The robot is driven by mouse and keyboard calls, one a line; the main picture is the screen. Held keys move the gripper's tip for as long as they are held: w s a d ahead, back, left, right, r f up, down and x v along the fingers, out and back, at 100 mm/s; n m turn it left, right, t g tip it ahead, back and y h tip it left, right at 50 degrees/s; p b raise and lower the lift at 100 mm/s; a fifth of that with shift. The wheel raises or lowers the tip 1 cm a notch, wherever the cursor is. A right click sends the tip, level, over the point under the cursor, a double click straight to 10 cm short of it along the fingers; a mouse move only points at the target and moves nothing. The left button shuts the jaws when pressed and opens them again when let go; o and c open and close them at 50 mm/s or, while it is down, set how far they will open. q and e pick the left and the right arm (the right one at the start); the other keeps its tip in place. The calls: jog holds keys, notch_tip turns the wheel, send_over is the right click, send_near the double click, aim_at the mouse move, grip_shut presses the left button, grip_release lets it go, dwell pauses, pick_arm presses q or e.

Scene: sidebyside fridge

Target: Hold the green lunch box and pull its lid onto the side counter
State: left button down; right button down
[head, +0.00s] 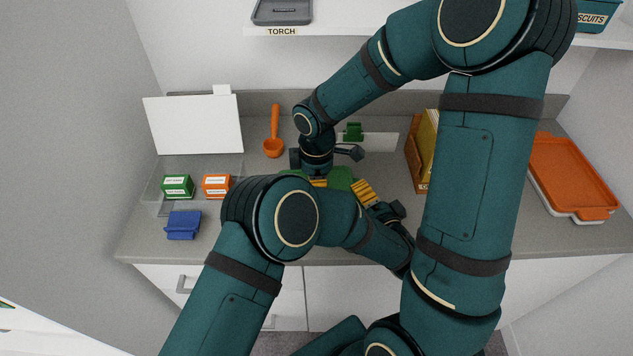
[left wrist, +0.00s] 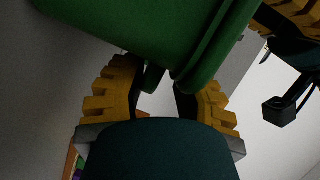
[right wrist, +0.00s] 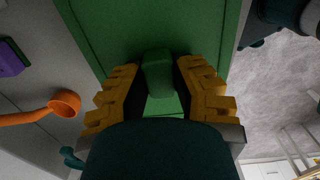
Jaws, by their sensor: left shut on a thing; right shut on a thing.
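The green lunch box (head: 341,178) is on the counter, mostly hidden behind my arms in the head view. My left gripper (head: 364,193) is at its right side. In the left wrist view its yellow fingers close on a green part below the box body (left wrist: 150,30). My right gripper (head: 318,182) points down from above. In the right wrist view its fingers are shut on the green knob (right wrist: 158,72) of the flat green lid (right wrist: 115,20). Whether the lid sits apart from the box cannot be told.
On the grey counter (head: 140,240), a clear tray holds a green box (head: 177,186) and an orange box (head: 216,185); a blue container (head: 183,225) is near. An orange ladle (head: 273,145) lies behind. An orange tray (head: 570,175) stands right.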

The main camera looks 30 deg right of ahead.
jog(key=shift+s+f, duration=0.1)
dwell(0.7)
jog(key=c, duration=1.5)
grip_release()
grip_shut()
jog(key=shift+r, duration=1.5)
jog(key=shift+w, duration=0.2)
jog(key=o, duration=0.6)
grip_release()
jog(key=shift+c, duration=0.2)
jog(key=shift+s, duration=0.1)
